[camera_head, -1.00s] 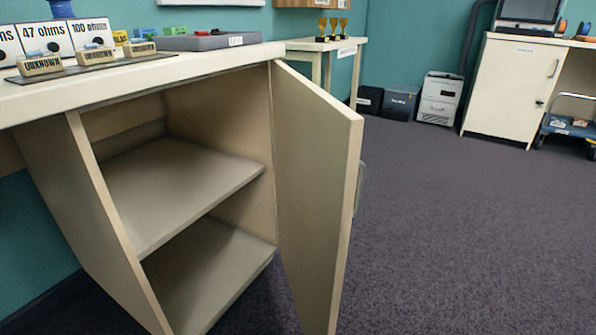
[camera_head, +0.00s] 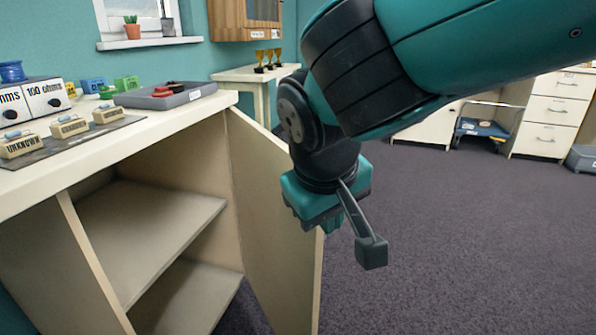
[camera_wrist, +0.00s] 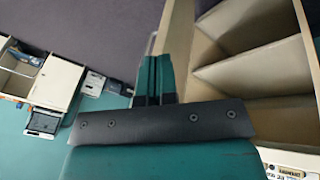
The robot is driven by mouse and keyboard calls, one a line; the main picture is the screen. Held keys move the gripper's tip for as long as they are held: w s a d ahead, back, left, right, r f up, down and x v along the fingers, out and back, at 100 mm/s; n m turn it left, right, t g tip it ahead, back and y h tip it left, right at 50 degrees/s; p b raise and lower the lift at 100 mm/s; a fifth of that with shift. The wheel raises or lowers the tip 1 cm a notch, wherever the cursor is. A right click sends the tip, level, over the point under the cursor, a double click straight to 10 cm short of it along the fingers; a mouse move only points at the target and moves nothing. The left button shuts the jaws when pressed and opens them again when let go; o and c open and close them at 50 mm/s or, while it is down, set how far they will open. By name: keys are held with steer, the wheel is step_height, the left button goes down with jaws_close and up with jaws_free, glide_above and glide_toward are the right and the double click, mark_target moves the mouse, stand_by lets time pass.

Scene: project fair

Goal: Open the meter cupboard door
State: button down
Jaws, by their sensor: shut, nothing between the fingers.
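A cream cupboard (camera_head: 88,262) under the worktop at the left stands wide open. No name on it is readable. Its shelves look empty. Its door (camera_head: 262,200) is swung far out to the right, and its handle is hidden now. My gripper (camera_head: 332,228) is shut and empty, just at the outer side of the door's free edge. I cannot tell whether it touches the door. In the wrist view the closed fingers (camera_wrist: 155,72) are beside the door (camera_wrist: 178,42), with the open cupboard (camera_wrist: 284,60) to the right.
The worktop (camera_head: 130,130) holds labelled blocks, boxes and a grey tray (camera_head: 166,95). A small table (camera_head: 240,73) with trophies stands behind. A wooden wall cabinet (camera_head: 228,18) hangs above it. A trolley (camera_head: 485,128) and drawers (camera_head: 550,112) are at the back right. The floor (camera_head: 455,240) between is clear.

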steer(key=s+a+r+m+t+h+p, duration=0.1)
steer(key=a+r+t+h+p, duration=0.15)
steer(key=a+r, duration=0.45)
steer(key=b+x, duration=0.4)
steer(key=x, duration=0.8)
steer(key=shift+w+d+r+b, duration=0.2)
steer(key=shift+w+d+b, duration=0.1)
steer(key=shift+d, duration=0.05)
steer(key=shift+y, duration=0.25)
